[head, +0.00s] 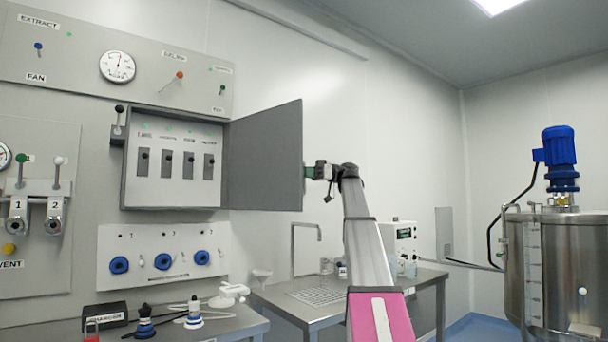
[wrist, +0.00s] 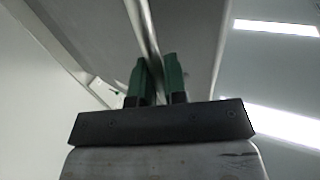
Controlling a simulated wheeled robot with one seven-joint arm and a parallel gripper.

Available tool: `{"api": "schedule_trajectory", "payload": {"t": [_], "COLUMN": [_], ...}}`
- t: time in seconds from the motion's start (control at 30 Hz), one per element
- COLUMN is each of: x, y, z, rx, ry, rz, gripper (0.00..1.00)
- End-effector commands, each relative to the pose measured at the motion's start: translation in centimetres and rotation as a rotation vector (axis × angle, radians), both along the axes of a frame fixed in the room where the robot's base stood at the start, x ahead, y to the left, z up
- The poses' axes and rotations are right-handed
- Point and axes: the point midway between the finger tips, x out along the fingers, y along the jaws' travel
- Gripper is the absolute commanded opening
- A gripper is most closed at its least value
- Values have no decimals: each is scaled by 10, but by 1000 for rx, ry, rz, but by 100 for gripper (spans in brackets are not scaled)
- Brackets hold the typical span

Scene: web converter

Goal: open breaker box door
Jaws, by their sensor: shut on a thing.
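The breaker box (head: 130,160) hangs on the grey wall panel at the left, with several black switches showing inside. Its grey door (head: 265,155) stands wide open, swung out to the right of the box. My gripper (head: 308,171) is at the door's outer right edge in the head view. In the wrist view the green fingers of my gripper (wrist: 158,80) are closed on either side of a thin edge of the door (wrist: 190,35). The exact contact at the fingertips is partly hidden.
Below the box is a panel with blue round knobs (head: 162,261). A bench (head: 190,335) with bottles stands lower left. A sink table (head: 285,300) stands behind my arm. A steel tank (head: 560,270) with a blue motor (head: 559,146) stands at the right.

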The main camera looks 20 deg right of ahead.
Motion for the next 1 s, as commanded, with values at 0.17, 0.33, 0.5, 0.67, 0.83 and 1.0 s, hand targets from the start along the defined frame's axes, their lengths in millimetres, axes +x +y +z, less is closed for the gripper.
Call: {"api": "schedule_trajectory", "payload": {"t": [0.17,0.33,0.5,0.67,0.83,1.0], "x": [2,1,1,1,1,0], "y": [1,1,-1,-17,-49,-79], "z": [0,0,0,0,0,0], "rx": [-1,-1,0,0,0,0], "ry": [6,4,2,2,3,3], "rz": [-3,-2,-2,-4,-4,-3], "gripper": [29,36,36,36,36,36]}}
